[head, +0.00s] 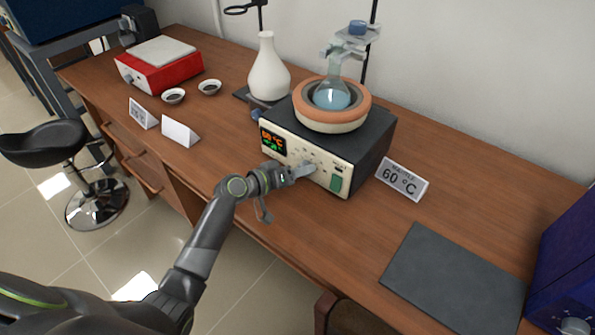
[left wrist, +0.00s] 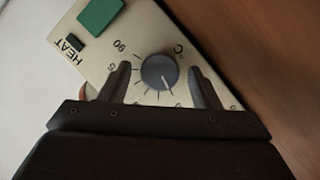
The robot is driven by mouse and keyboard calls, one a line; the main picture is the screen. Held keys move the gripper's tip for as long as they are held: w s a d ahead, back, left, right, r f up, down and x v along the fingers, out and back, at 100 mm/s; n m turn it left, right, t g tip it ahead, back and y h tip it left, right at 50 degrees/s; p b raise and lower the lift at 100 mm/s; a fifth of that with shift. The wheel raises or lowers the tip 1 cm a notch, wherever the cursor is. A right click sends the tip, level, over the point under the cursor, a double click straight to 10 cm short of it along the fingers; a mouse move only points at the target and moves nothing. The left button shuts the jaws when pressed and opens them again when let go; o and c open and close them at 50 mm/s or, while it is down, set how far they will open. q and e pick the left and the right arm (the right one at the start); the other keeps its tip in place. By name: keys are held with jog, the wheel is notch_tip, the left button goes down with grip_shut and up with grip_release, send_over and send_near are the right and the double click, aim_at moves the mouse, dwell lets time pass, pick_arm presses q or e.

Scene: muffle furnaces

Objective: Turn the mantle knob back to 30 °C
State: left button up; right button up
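The heating mantle (head: 375,135) is a dark box with a cream front panel and an orange-brown round heater on top. Its display (head: 272,142) shows orange digits that look like 60 °C, with a smaller green line below. The grey mantle knob (left wrist: 159,72) sits in a printed dial in the left wrist view; its white pointer mark points toward the picture's lower right. My left gripper (head: 304,170) is at the panel and hides the knob in the head view. Its fingers (left wrist: 161,84) stand on either side of the knob, with a gap showing on each side. My right gripper is not in view.
A flask with blue liquid (head: 332,95) sits in the heater, clamped to a stand. A card (head: 402,179) reading 60 °C stands right of the mantle. A green switch (left wrist: 98,15) is near the knob. A white flask (head: 268,75) stands behind left; a dark mat (head: 450,278) lies front right.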

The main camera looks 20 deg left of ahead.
pick_arm(q)
jog(key=shift+a, duration=0.1)
jog(key=b+v, duration=0.1)
jog(key=v, duration=1.6)
jog(key=shift+s+r, duration=0.15)
jog(key=shift+s, duration=0.05)
